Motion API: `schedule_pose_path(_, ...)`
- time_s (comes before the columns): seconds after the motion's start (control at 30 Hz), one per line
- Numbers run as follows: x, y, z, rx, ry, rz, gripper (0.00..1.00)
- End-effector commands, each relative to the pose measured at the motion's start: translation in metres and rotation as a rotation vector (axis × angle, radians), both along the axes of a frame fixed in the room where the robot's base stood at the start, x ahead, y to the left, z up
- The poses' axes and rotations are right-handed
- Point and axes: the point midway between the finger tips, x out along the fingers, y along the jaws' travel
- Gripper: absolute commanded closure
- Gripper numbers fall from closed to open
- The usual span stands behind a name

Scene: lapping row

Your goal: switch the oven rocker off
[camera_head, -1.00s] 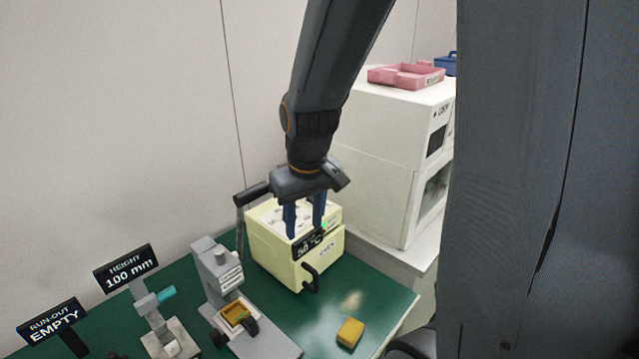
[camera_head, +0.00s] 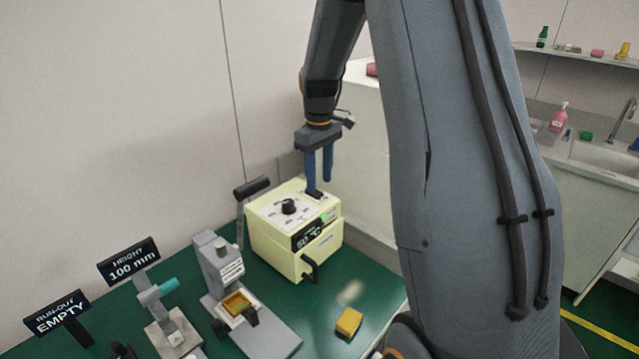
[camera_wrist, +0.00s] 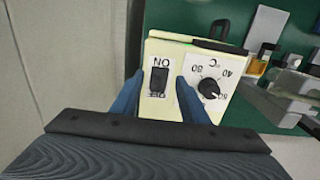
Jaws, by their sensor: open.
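The cream oven (camera_head: 275,248) stands on the green bench. Its top panel carries a black dial and a black rocker (camera_head: 314,194) towards the right. In the wrist view the rocker (camera_wrist: 158,80) lies between ON and a second, partly hidden label; I cannot tell which way it is tilted. The dial (camera_wrist: 209,88) is to its right there. My gripper (camera_head: 320,186) is open and empty, pointing down over the rocker. Its blue fingertips (camera_wrist: 158,86) are either side of the rocker in the wrist view. Whether they touch it I cannot tell.
A yellow block (camera_head: 349,322) lies on the bench in front. A white cabinet (camera_head: 362,150) is behind.

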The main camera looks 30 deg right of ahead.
Motion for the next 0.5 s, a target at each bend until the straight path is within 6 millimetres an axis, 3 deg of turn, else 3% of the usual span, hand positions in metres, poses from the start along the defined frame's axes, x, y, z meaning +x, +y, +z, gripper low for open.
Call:
schedule_pose_path(0.2, -0.001, 0.0, -0.024, 0.001, 0.001, 0.0, 0.59)
schedule_pose_path(0.5, 0.0, 0.0, -0.031, -0.001, -0.001, -0.001, 0.59)
